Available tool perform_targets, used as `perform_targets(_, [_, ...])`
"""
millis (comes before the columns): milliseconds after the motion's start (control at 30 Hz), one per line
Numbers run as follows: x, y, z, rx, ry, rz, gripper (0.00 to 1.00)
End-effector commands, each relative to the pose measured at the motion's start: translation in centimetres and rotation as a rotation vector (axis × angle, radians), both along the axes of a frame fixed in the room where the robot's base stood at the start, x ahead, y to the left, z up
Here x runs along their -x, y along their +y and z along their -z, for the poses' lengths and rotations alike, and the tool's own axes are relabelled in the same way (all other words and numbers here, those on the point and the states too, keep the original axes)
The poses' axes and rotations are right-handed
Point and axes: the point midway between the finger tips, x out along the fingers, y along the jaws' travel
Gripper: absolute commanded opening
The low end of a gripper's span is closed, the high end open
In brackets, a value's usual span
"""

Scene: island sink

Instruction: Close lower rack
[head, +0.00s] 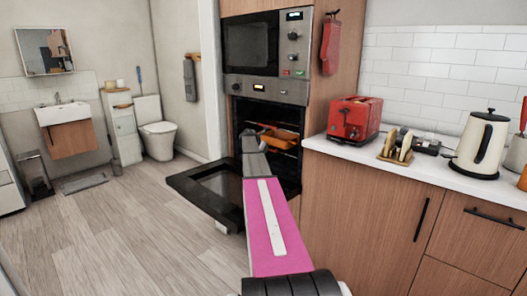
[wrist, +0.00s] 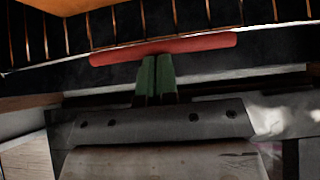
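The oven's dark door (head: 215,185) is folded down, open, below the microwave. Wire racks show inside; in the wrist view the lower rack's bars (wrist: 205,18) run away from me, with a red bar (wrist: 200,44) along the front. An orange dish (head: 280,138) sits inside the oven; a corner of an orange thing (wrist: 70,5) shows at the wrist view's top left. My gripper (wrist: 157,62) has its green fingers close together, tips at the red bar's near side. They look shut with nothing between them. In the head view my arm hides the gripper and part of the rack.
The microwave (head: 255,45) is above the oven. A counter (head: 420,172) on the right holds a red toaster (head: 354,119), a toast rack (head: 397,147) and a kettle (head: 481,145).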

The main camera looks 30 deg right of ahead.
Motion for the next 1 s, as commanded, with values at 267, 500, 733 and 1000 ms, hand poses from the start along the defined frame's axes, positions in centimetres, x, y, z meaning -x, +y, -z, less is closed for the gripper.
perform_targets(267, [0.4, 1.2, 0.3, 0.005, 0.001, 0.0, 0.0])
perform_targets(500, [1.9, 5.8, -0.6, 0.004, -0.001, 0.0, 0.0])
perform_targets(733, [3.1, 9.2, -3.5, 0.001, -0.002, 0.0, 0.0])
perform_targets(1000, [3.8, 11.3, -5.4, 0.001, 0.0, 0.0, 0.0])
